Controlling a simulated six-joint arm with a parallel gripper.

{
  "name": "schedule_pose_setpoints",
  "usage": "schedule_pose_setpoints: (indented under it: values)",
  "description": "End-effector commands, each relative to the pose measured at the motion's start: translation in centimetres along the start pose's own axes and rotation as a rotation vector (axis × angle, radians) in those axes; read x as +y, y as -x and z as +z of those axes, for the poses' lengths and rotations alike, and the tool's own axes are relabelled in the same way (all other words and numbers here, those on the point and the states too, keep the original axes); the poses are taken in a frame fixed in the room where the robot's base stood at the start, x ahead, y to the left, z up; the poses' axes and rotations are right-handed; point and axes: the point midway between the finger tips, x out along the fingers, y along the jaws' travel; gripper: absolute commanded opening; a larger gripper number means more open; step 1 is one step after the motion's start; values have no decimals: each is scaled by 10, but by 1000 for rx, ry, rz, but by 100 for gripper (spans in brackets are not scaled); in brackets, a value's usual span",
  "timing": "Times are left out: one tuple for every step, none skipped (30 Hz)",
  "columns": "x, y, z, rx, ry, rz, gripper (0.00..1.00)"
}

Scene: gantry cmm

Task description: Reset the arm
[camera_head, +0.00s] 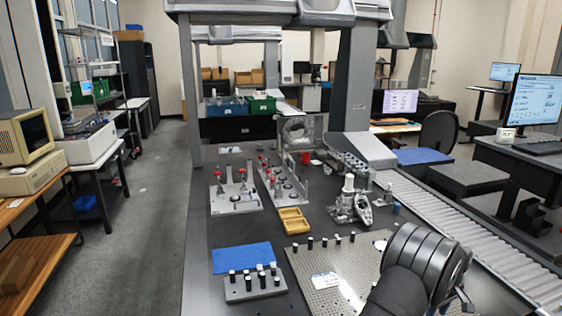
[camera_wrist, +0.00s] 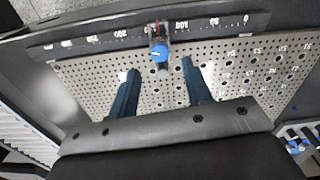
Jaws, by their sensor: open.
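My gripper (camera_wrist: 160,70) is open, with its two blue fingers spread apart. In the wrist view nothing is held between them, and the perforated metal plate (camera_wrist: 230,85) shows below and beyond them. A blue knob (camera_wrist: 159,54) on a small holder stands just beyond the fingertips, by a dark bar with a number scale (camera_wrist: 215,22). In the head view my dark arm fills the lower right, over the right part of the perforated plate (camera_head: 325,265). The fingers cannot be made out there.
Left of the plate are a blue mat (camera_head: 242,258) and a grey block with several pegs (camera_head: 255,290). Behind are a yellow tray (camera_head: 292,220), fixtures with red knobs (camera_head: 235,195) and a metal part (camera_head: 350,205). A roller conveyor (camera_head: 470,245) runs along the right. Gantry columns (camera_head: 354,80) stand behind.

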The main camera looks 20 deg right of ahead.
Motion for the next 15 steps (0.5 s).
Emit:
schedule_pose_setpoints:
  values:
    - [1,12,0,1,-1,4,45]
    - [1,18,0,1,-1,3,45]
    - [1,26,0,1,-1,3,45]
    - [1,32,0,1,-1,4,45]
    - [1,38,0,1,-2,3,45]
    - [1,45,0,1,-2,3,45]
    - [0,50,0,0,-2,3,45]
    - [0,56,0,0,-2,2,45]
    - [0,62,0,0,-2,2,45]
    - [0,67,0,0,-2,2,45]
    - [0,71,0,0,-3,2,45]
    - [0,75,0,-1,-3,1,45]
    - [0,79,0,0,-3,1,45]
    - [0,81,0,-1,-3,2,45]
    - [0,85,0,-1,-3,1,45]
